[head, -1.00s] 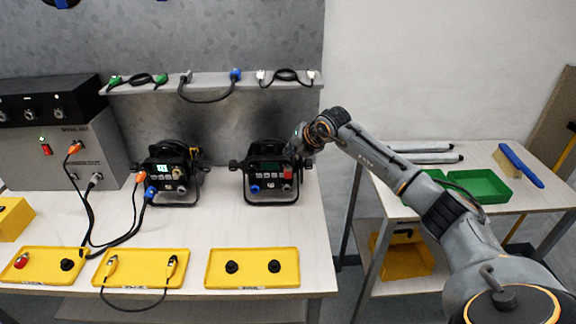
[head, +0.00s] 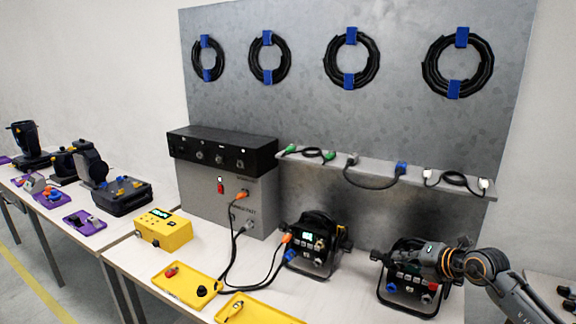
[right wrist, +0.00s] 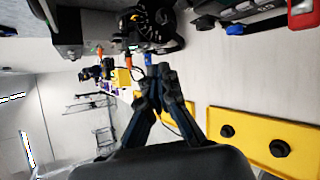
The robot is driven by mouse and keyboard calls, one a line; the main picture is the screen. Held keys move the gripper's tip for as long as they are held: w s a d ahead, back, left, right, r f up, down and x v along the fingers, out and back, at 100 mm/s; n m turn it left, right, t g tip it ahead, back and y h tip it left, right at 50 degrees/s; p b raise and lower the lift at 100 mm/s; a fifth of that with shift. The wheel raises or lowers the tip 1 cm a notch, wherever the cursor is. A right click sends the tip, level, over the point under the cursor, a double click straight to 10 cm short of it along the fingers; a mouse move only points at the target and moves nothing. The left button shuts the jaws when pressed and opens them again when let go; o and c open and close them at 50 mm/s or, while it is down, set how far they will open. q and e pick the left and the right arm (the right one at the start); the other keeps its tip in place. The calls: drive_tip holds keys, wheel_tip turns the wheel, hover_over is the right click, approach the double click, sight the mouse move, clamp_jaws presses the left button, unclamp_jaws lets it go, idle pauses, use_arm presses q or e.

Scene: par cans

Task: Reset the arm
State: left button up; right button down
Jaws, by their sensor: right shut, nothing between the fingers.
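My right arm comes in from the right in the head view. Its gripper (head: 434,258) is at the upper right of the right par can (head: 400,292), partly overlapping it; I cannot tell if they touch. In the right wrist view the right gripper's fingers (right wrist: 163,74) are together with nothing between them. The left par can (head: 312,244) stands on the table with an orange and a blue plug in its front. The right par can has a blue and a red connector and no cable in its front. My left gripper is not in view.
A grey power box (head: 228,195) with a black unit (head: 222,150) on top stands behind, cabled to the left can. Yellow trays (head: 186,291) line the front edge. A shelf (head: 385,176) with short cables runs behind the cans. Coiled cables (head: 352,57) hang on the panel.

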drive_tip(key=s+a+r+m+t+y, duration=0.2)
drive_tip(key=s+a+r+m+t, duration=0.15)
drive_tip(key=a, duration=0.35)
drive_tip(key=s+a+r+m+t+y, duration=0.2)
drive_tip(key=s+a+r+m+t, duration=0.15)
drive_tip(key=a+t, duration=0.2)
drive_tip(key=s+d+f+m+g+h, duration=0.3)
drive_tip(key=s+d+f+m+h, duration=0.1)
drive_tip(key=s+f+m+h, duration=0.35)
drive_tip(key=s+d+f+m+g+h, duration=0.35)
drive_tip(key=s+f+m+h, duration=0.2)
drive_tip(key=f+m, duration=0.4)
drive_tip(key=s+a+f+m+g+y, duration=0.1)
drive_tip(key=s+a+f+g, duration=0.15)
drive_tip(key=s, duration=0.45)
drive_tip(key=s+a+f+m+g+y, duration=0.1)
drive_tip(key=s+a+f+g+y, duration=0.2)
drive_tip(key=s, duration=0.5)
drive_tip(key=s+a+f+m+g, duration=0.1)
drive_tip(key=s+f+g, duration=0.25)
drive_tip(key=s, duration=0.35)
wheel_tip(320, 180, down, 26)
drive_tip(key=s+g, duration=0.2)
drive_tip(key=s+d+f+g, duration=0.1)
drive_tip(key=s+d+f, duration=0.2)
drive_tip(key=s+f, duration=1.3)
drive_tip(key=shift+s+d, duration=0.15)
drive_tip(key=shift+s, duration=0.2)
